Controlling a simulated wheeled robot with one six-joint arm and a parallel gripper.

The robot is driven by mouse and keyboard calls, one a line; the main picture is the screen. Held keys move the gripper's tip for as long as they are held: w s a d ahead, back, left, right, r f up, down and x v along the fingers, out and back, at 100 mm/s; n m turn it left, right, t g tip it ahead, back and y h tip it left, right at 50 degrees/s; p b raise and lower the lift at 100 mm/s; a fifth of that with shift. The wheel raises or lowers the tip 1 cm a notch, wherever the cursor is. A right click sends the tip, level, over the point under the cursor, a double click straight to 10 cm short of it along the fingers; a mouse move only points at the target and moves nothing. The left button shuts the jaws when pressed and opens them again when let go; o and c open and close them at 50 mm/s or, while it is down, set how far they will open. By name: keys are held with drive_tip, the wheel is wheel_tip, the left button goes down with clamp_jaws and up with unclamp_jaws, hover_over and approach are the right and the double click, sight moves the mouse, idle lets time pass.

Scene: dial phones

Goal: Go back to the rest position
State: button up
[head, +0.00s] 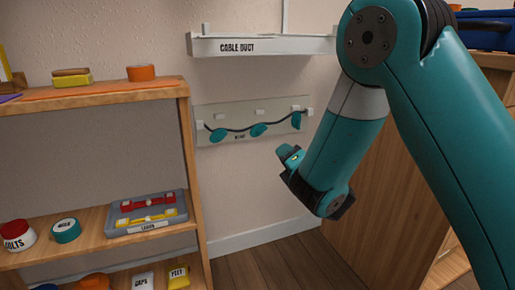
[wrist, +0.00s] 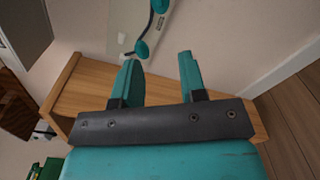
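My gripper (wrist: 158,80) shows in the wrist view with its two teal fingers spread apart and nothing between them. In the head view my gripper (head: 290,158) hangs at the end of the teal arm, right of centre, in front of the wall and below the wall panel's right end. Its fingertips are small and partly turned away there. The rest position is not marked by anything in view.
A wooden shelf (head: 95,92) with cans and a grey tray (head: 178,220) stands at left. A panel with a cable (head: 236,112) hangs on the wall under the cable duct (head: 260,46). A wooden cabinet (head: 385,190) stands at right. Bare floor (head: 275,266) lies between.

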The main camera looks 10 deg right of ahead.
wheel_tip(320, 180, up, 5)
drive_tip(key=s+d+m+g+h+p, duration=0.25)
drive_tip(key=m+p, duration=0.25)
drive_tip(key=m, duration=0.4)
drive_tip(key=s+a+r+m+g+y+p, duration=0.25)
drive_tip(key=s+r+g+p, duration=0.2)
drive_tip(key=s, duration=0.55)
drive_tip(key=s+a+r+m+g+y+p, duration=0.1)
drive_tip(key=s+a+r+m+g+p, duration=0.35)
drive_tip(key=s, duration=0.65)
drive_tip(key=s+a+r+m+g+y+p, duration=0.1)
drive_tip(key=s+a+r+m+g+p, duration=0.15)
drive_tip(key=s+r+g, duration=0.55)
wheel_tip(320, 180, up, 34)
drive_tip(key=s+t+p, duration=0.1)
drive_tip(key=p, duration=3.5)
drive_tip(key=shift+s+a+r+t+p, duration=0.15)
drive_tip(key=shift+s+a+t+p, duration=0.1)
drive_tip(key=shift+t+p, duration=0.1)
drive_tip(key=shift+d, duration=0.15)
